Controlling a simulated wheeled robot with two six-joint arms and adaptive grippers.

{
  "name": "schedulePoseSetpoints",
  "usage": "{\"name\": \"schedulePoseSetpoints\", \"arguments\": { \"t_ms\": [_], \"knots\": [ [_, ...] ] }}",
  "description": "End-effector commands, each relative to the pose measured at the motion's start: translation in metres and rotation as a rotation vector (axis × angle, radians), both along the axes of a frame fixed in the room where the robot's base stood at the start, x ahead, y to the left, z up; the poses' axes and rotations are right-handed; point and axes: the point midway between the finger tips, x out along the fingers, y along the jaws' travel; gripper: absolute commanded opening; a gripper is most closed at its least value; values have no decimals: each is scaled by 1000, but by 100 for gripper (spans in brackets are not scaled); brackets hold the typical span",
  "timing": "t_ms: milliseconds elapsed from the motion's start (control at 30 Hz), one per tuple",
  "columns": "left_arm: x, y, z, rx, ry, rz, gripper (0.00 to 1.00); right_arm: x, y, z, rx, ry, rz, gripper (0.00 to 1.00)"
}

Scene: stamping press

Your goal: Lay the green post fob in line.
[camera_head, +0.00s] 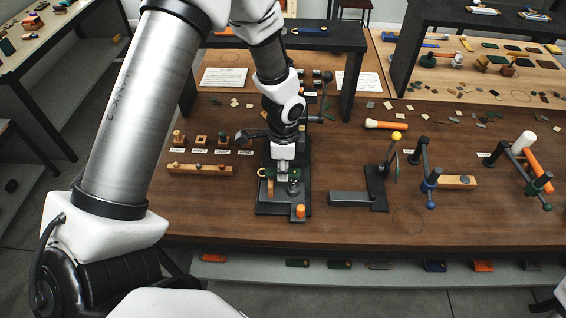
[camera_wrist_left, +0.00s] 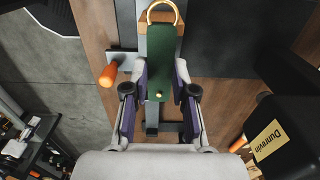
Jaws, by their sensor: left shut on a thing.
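The green post fob (camera_wrist_left: 163,50) is a long dark green strap with a brass ring (camera_wrist_left: 162,12) at its far end and a brass stud near its close end. My left gripper (camera_wrist_left: 160,78) is shut on it, with a purple-padded finger on each side. In the head view my left gripper (camera_head: 283,162) is low over the bed of the stamping press (camera_head: 268,209), and the brass ring shows just left of it. A tan block (camera_wrist_left: 147,22) shows beneath the ring end; I cannot tell whether the fob touches it. My right gripper is not in view.
An orange knob (camera_head: 299,211) stands at the press's near end. A wooden strip with pegs (camera_head: 200,169) lies left. A black stand with a yellow ball lever (camera_head: 396,136) and an orange-handled tool (camera_head: 540,173) are right. The near right table top is mostly clear.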

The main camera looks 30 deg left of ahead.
Motion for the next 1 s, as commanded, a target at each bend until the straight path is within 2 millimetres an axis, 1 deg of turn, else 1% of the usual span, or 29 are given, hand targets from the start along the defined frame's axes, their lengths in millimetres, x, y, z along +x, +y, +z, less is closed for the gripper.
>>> {"name": "schedulePoseSetpoints", "arguments": {
  "t_ms": [267, 1000],
  "knots": [
    [0, 0, -1, 0, 0, 0, 1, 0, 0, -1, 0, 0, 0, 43],
    [0, 0, -20, 0, 0, 0, 1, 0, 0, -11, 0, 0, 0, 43]
  ]
}}
